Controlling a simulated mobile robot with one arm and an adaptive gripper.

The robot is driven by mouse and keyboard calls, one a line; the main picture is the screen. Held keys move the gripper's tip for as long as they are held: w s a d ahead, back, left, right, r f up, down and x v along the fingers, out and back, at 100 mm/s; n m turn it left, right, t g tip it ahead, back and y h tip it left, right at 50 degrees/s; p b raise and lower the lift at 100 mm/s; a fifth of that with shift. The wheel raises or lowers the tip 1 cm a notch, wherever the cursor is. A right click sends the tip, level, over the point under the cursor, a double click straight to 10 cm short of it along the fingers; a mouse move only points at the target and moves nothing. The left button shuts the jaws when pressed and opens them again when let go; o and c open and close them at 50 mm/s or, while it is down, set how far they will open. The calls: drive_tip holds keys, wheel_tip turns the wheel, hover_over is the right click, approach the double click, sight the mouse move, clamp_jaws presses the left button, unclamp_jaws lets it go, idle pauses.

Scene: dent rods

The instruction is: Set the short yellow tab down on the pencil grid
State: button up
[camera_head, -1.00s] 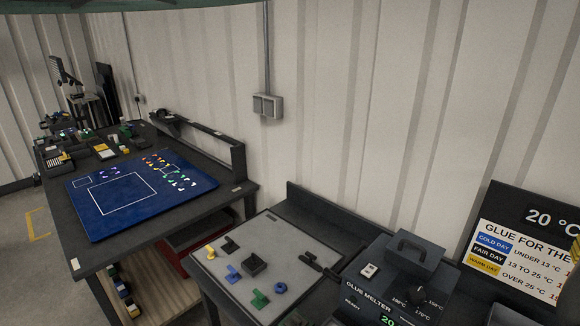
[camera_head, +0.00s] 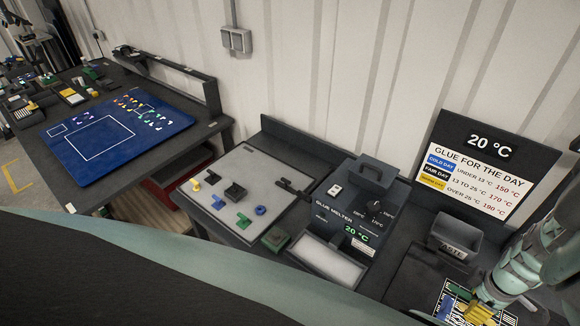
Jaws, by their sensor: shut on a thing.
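My gripper (camera_head: 482,306) is at the bottom right corner, at the end of my pale green arm. It is shut, and a yellow piece (camera_head: 478,313) shows at its tip, low in the picture. The fingers are small and partly hidden, so I cannot tell whether this is the short tab. Below and beside it lies a dark sheet with white lines (camera_head: 446,294) and blue and yellow patches. I cannot tell whether this is the pencil grid. Another small yellow piece (camera_head: 195,185) stands on the grey board at the left.
The grey board (camera_head: 232,163) also holds blue, green and dark pieces. A glue melter (camera_head: 345,215) stands right of it, then an open dark bin (camera_head: 455,236). A glue sign (camera_head: 489,164) stands behind. A blue mat (camera_head: 75,160) lies on the left bench.

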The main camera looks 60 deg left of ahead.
sight(454, 326)
drive_tip(key=shift+s+f+n, duration=0.35)
drive_tip(key=shift+s+n, duration=0.05)
drive_tip(key=shift+s, duration=0.2)
drive_tip(key=shift+f, duration=0.15)
drive_tip(key=shift+f+b, duration=2.55)
drive_tip(key=shift+f, duration=0.55)
drive_tip(key=shift+d+f+b, duration=0.1)
drive_tip(key=shift+f+b, duration=0.3)
drive_tip(key=o, duration=0.9)
drive_tip(key=shift+c, duration=0.2)
